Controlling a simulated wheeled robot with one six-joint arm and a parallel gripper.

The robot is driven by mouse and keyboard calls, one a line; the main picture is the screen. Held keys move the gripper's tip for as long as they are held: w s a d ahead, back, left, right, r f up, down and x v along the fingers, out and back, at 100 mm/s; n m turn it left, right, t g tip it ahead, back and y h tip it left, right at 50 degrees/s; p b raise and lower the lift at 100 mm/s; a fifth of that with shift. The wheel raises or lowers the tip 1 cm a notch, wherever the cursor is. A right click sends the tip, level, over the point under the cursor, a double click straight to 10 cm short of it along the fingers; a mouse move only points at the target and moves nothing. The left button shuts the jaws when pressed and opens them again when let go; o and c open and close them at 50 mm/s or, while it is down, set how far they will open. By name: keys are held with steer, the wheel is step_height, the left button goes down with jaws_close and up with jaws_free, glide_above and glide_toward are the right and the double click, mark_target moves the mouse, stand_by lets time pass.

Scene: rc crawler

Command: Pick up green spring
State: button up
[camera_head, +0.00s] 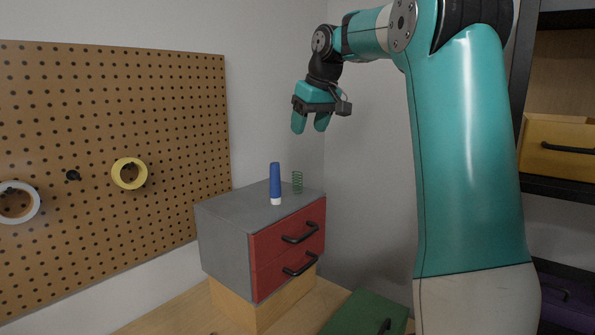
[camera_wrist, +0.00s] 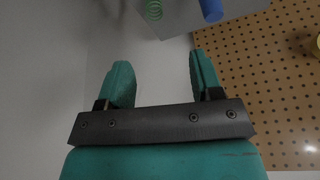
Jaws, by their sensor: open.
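The green spring (camera_head: 297,183) stands upright on top of a grey cabinet with red drawers (camera_head: 226,240). A blue tube with a white cap (camera_head: 275,182) stands upright just left of it. My gripper (camera_head: 310,127) is open and empty, in the air above the cabinet and apart from the spring. In the wrist view the spring (camera_wrist: 154,10) is at the top edge, partly cut off, beyond the open fingers (camera_wrist: 160,75). The blue tube (camera_wrist: 211,9) is to its right there.
The cabinet rests on a wooden block (camera_head: 262,305) on a table. A pegboard (camera_head: 110,110) with tape rolls (camera_head: 129,173) is on the left wall. A green box (camera_head: 362,314) is at the front. A shelf with a yellow drawer (camera_head: 556,160) is at right.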

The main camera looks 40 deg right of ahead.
mark_target(298, 171)
steer(key=x, duration=0.7)
steer(key=p+x, duration=0.1)
steer(key=x, duration=0.3)
steer(key=shift+w+d+f, duration=0.15)
steer(key=shift+d+f, duration=0.05)
steer(key=shift+d, duration=0.15)
steer(key=shift+d+p+x, duration=0.2)
steer(key=shift+p+x, duration=1.05)
steer(key=shift+x, duration=1.5)
steer(key=c, duration=1)
